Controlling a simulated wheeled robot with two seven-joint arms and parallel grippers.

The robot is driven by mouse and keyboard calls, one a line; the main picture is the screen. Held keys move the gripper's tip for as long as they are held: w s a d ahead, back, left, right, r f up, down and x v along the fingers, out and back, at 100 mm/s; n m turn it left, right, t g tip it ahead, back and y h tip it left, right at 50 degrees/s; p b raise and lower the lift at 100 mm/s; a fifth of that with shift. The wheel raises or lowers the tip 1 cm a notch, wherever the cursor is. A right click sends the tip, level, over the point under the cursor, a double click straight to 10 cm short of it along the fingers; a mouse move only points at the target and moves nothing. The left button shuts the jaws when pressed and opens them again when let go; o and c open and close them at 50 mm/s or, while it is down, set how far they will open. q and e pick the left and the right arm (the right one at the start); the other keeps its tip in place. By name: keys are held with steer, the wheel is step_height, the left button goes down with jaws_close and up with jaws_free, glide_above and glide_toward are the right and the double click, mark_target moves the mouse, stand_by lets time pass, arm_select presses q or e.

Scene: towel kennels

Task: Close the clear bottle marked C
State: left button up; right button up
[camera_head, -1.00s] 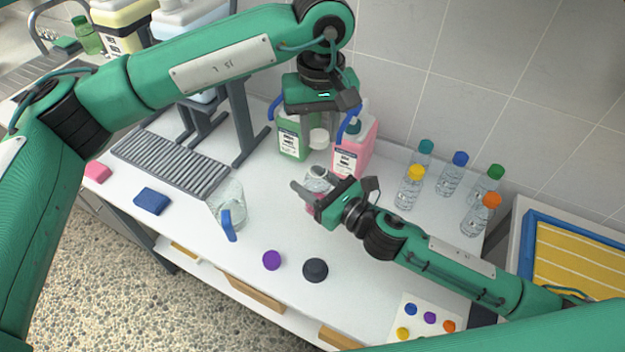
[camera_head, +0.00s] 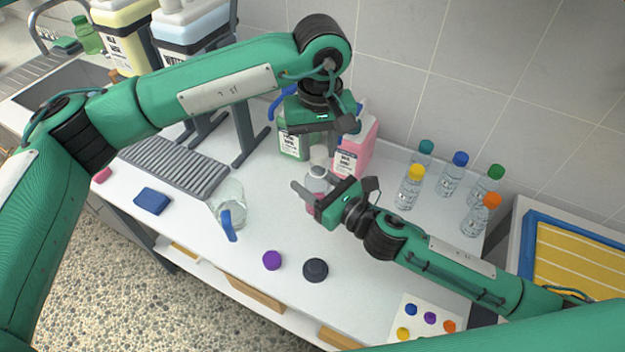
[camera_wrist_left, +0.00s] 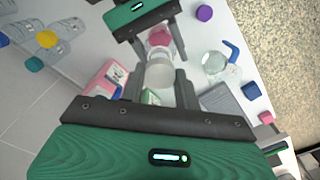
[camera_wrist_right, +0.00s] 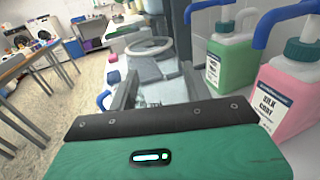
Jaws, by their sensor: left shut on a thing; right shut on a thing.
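A clear bottle (camera_head: 313,187) with pink contents stands on the white counter; I cannot read its mark. My right gripper (camera_head: 325,193) is shut on the bottle's body from the side. Its open-looking neck ring (camera_wrist_right: 150,47) shows in the right wrist view. My left gripper (camera_head: 321,148) points down over the bottle and is shut on a whitish cap (camera_head: 319,155). The cap also shows between the fingers in the left wrist view (camera_wrist_left: 158,76). The cap is just above the bottle's mouth; I cannot tell whether they touch.
A green jug (camera_head: 293,143) and a pink jug (camera_head: 356,150) stand close behind. A clear jug with a blue handle (camera_head: 230,207) is at left. Purple (camera_head: 271,260) and dark (camera_head: 315,270) caps lie in front. Several capped bottles (camera_head: 410,188) stand at right. The front counter is mostly clear.

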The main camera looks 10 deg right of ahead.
mark_target(318, 188)
stand_by(0.7)
arm_select(q)
steer(key=shift+f, duration=0.9)
steer(key=shift+f, duration=0.5)
steer(key=m, duration=1.2)
steer(key=shift+m, duration=0.3)
steer(key=m, duration=0.3)
steer(key=shift+a+m, duration=0.1)
steer(key=shift+m, duration=0.2)
